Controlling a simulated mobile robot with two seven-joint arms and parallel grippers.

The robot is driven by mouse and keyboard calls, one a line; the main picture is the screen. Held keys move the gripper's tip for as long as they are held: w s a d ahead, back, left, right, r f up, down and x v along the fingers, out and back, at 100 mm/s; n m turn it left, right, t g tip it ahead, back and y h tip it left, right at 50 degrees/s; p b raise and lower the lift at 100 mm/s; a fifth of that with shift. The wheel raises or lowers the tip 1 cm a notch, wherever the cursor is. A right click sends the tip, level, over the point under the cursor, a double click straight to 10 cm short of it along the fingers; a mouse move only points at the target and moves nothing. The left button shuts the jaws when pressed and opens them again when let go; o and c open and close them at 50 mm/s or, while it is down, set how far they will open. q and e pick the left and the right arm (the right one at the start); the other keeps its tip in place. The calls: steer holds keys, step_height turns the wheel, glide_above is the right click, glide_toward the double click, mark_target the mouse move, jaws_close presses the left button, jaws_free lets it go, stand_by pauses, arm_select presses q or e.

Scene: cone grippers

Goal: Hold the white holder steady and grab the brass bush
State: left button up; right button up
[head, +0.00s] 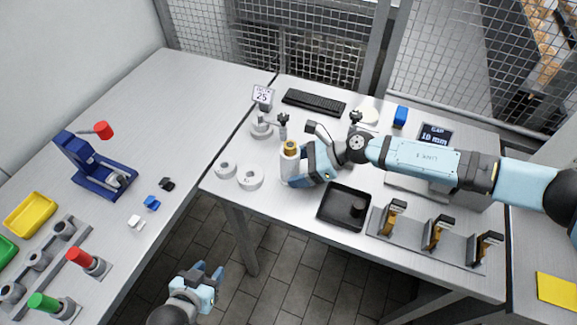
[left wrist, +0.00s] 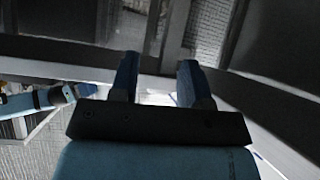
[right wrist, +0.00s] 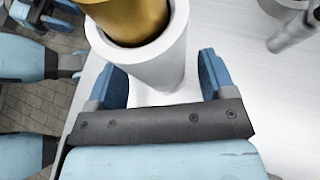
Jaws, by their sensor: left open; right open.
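The white holder (head: 290,167) stands upright near the front left of the right-hand table. The brass bush (head: 291,147) sits in its top. In the right wrist view, the white holder (right wrist: 158,62) is between my fingers, with the brass bush (right wrist: 135,20) inside its mouth. My right gripper (head: 306,168) is open around the holder, with a visible gap on at least the right side; it also shows in the right wrist view (right wrist: 160,78). My left gripper (head: 207,285) is open and empty, over the floor between the tables; its fingers show apart in the left wrist view (left wrist: 158,72).
White ring-shaped discs (head: 250,177) lie left of the holder. A black tray (head: 328,218) and a rail with several tools (head: 436,232) are to the right. A keyboard (head: 314,102) lies behind. A blue press (head: 95,170) and a yellow bin (head: 31,213) are on the left table.

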steer(key=shift+a+f, duration=0.2)
steer(key=shift+a, duration=0.2)
steer(key=c, duration=0.7)
steer(key=shift+c, duration=0.2)
